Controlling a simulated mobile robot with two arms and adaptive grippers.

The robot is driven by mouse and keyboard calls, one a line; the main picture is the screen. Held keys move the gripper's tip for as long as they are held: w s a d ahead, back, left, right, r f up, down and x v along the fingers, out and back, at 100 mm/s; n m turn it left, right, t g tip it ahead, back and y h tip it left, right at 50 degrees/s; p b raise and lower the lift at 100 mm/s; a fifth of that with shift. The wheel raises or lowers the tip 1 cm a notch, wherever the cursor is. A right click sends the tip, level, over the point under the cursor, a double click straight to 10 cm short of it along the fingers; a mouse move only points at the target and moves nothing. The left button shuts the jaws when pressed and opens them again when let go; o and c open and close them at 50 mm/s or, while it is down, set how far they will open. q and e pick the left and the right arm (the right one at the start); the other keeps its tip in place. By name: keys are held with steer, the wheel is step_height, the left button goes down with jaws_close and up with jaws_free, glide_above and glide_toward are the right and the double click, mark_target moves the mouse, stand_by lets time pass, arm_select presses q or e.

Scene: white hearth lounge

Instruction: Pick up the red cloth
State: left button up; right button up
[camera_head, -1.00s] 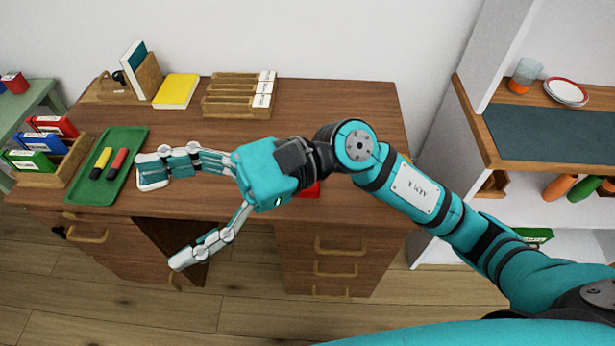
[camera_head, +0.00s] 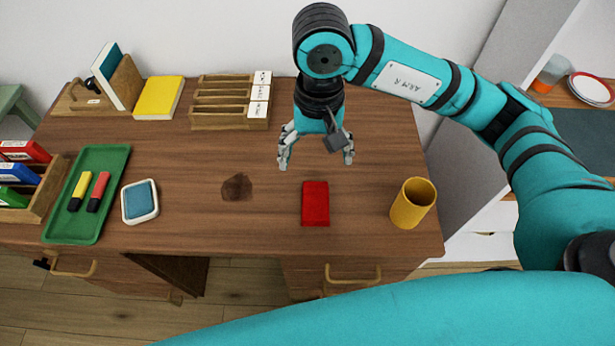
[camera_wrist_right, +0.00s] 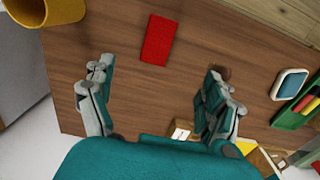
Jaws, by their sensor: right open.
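The red cloth (camera_head: 315,204) is a flat folded rectangle lying on the wooden desk, right of its middle and near the front edge. It also shows in the right wrist view (camera_wrist_right: 158,40), beyond and between the fingers. My right gripper (camera_head: 316,160) is open and empty above the desk, a little behind the cloth and apart from it. In the right wrist view its two fingers (camera_wrist_right: 155,95) are spread wide with bare desk between them. My left gripper is not in view.
A yellow cup (camera_head: 413,204) stands right of the cloth. A dark stain (camera_head: 236,187) lies left of it, then a blue-topped white dish (camera_head: 140,201) and a green tray (camera_head: 75,229) with two markers. A wooden rack (camera_head: 229,124) stands at the back. The desk around the cloth is clear.

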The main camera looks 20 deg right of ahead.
steer(key=f, duration=0.1)
steer(key=p, duration=0.1)
glide_above(316, 200)
step_height(316, 200, down, 7)
steer(key=shift+f, duration=0.1)
step_height(316, 200, down, 3)
steer(key=shift+r, duration=0.2)
steer(key=shift+f, duration=0.55)
steer(key=shift+f+p, duration=0.3)
steer(key=shift+p, duration=0.1)
step_height(316, 200, down, 4)
steer(key=shift+r+p, duration=0.15)
steer(key=shift+p, duration=0.3)
steer(key=shift+f, duration=0.4)
steer(key=c, duration=1.3)
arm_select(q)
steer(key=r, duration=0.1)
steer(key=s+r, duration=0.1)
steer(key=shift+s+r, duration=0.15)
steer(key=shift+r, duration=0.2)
arm_select(e)
steer(key=shift+o, duration=0.2)
